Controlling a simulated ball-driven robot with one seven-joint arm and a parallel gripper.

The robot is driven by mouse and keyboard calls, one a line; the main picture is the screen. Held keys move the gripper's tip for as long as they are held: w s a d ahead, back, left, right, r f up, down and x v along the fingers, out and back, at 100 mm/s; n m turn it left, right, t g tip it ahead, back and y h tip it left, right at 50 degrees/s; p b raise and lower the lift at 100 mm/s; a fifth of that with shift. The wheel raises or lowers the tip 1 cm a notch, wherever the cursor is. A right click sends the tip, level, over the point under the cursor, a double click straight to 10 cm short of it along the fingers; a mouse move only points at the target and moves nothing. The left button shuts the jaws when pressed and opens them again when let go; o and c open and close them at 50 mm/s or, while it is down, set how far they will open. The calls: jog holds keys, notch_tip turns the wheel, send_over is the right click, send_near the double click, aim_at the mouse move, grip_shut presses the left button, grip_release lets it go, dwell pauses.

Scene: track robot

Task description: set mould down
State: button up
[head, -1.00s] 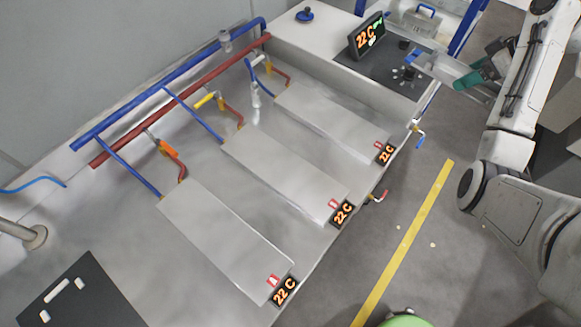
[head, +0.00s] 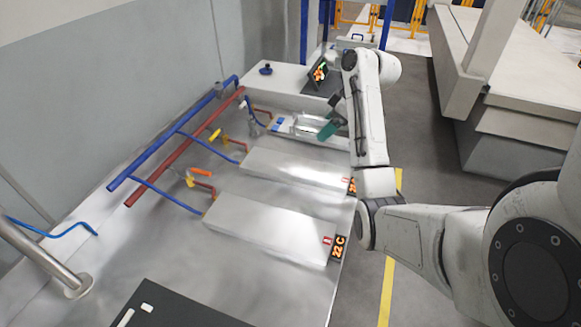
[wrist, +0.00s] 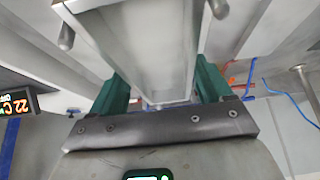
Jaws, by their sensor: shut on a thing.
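The mould (head: 306,124) is a pale grey metal trough at the far end of the bench. It also shows in the wrist view (wrist: 140,40), filling the top middle. My gripper (head: 326,128) has green fingers at its right end in the head view. In the wrist view my gripper (wrist: 160,88) has one green finger on each side of the mould, shut on it. The mould appears over the farthest plate area; whether it touches the surface below cannot be told. The middle plate (head: 292,165) and near plate (head: 262,226) are bare.
A red pipe (head: 178,153) and a blue pipe (head: 165,147) run along the wall side, with valves. Temperature displays (head: 339,249) stand at the plates' right ends. A black board (head: 180,305) lies in front. A display unit (head: 317,73) stands beyond.

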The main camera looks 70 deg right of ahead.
jog(key=w+a, duration=0.1)
jog(key=w+a+f, duration=0.1)
jog(key=w, duration=0.1)
jog(key=shift+a+f, duration=0.15)
jog(key=shift+a, duration=0.05)
jog(key=w+f, duration=0.1)
jog(key=w+a+f, duration=0.1)
jog(key=f, duration=0.1)
jog(key=w+a+f+p, duration=0.1)
jog(key=shift+w+a+f, duration=0.15)
jog(key=shift+w+f, duration=0.15)
jog(key=shift+w+a+f, duration=0.25)
jog(key=shift+w+f, duration=0.2)
jog(key=shift+f, duration=0.2)
jog(key=shift+w+f+p, duration=0.1)
jog(key=shift+f+p, duration=0.55)
jog(key=shift+f, duration=1.1)
jog(key=o, duration=1.6)
jog(key=shift+f, duration=0.2)
jog(key=v, duration=1.2)
jog(key=shift+r+b, duration=0.15)
jog(key=shift+b, duration=0.25)
